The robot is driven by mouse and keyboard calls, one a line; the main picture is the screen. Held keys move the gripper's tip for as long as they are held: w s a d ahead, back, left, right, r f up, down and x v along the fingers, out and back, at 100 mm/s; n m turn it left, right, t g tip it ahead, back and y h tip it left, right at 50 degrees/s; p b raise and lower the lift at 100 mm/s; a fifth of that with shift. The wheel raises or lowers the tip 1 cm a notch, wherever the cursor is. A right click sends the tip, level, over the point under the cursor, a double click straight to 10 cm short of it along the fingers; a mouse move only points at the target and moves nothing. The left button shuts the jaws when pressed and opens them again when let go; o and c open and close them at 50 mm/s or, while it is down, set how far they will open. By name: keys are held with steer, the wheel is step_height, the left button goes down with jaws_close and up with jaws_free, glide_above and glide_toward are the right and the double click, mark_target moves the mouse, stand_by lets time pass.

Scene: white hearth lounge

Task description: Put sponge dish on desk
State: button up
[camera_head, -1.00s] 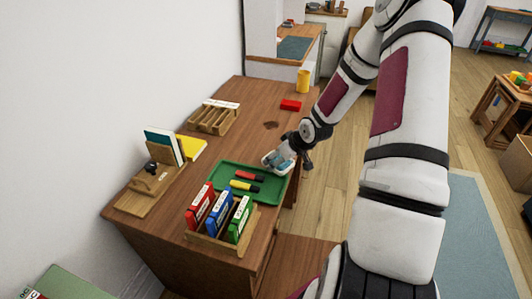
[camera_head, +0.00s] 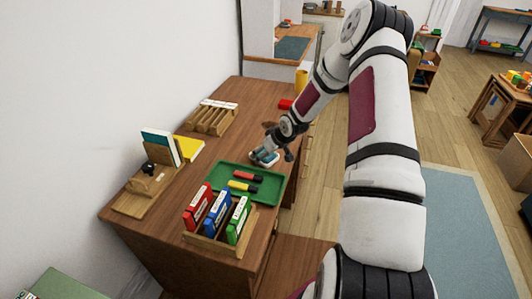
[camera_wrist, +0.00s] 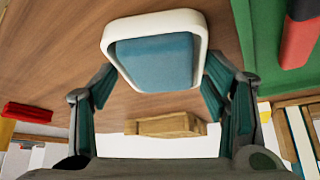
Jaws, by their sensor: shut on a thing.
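The sponge dish (camera_head: 264,159) is a white dish with a blue sponge in it. It is at the desk (camera_head: 250,105), just beyond the far edge of the green tray. My gripper (camera_head: 270,152) is shut on it, and the arm reaches down from the right. In the wrist view the sponge dish (camera_wrist: 155,52) sits between my two fingers, over the brown wood desktop (camera_wrist: 60,50). I cannot tell whether its underside touches the desk or hangs slightly above it.
The green tray (camera_head: 217,184) holds a red and a yellow marker. In front stands a wooden holder with red, blue and green binders (camera_head: 217,212). A slotted wooden rack (camera_head: 213,118), red block (camera_head: 286,104) and yellow cup (camera_head: 301,82) stand farther back. The desk's middle is clear.

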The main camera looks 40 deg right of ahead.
steer(key=shift+f, duration=0.15)
steer(key=o, duration=1.3)
